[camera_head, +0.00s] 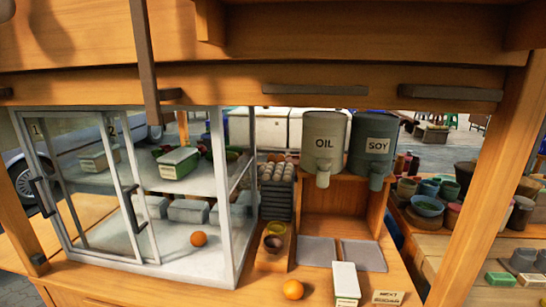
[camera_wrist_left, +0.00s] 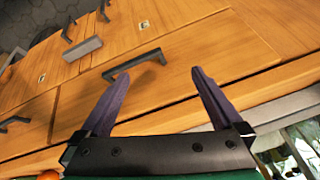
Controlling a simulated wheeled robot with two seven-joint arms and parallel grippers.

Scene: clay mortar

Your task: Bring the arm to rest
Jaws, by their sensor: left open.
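My left gripper (camera_wrist_left: 159,75) shows in the left wrist view. Its two dark purple fingers are spread wide apart with nothing between them. Beyond the fingers are wooden drawer fronts with dark bar handles, one handle (camera_wrist_left: 135,66) appearing between the fingertips. I cannot tell the exact distance to it, but no contact shows. Neither of my arms nor grippers appears in the head view. My right gripper is in no view.
A glass cabinet (camera_head: 233,193) with sliding doors stands left on the wooden counter, with an orange (camera_head: 198,239) inside. Another orange (camera_head: 293,289) lies near the front edge. Oil (camera_head: 323,146) and soy (camera_head: 374,148) dispensers stand behind. Wooden beams cross above.

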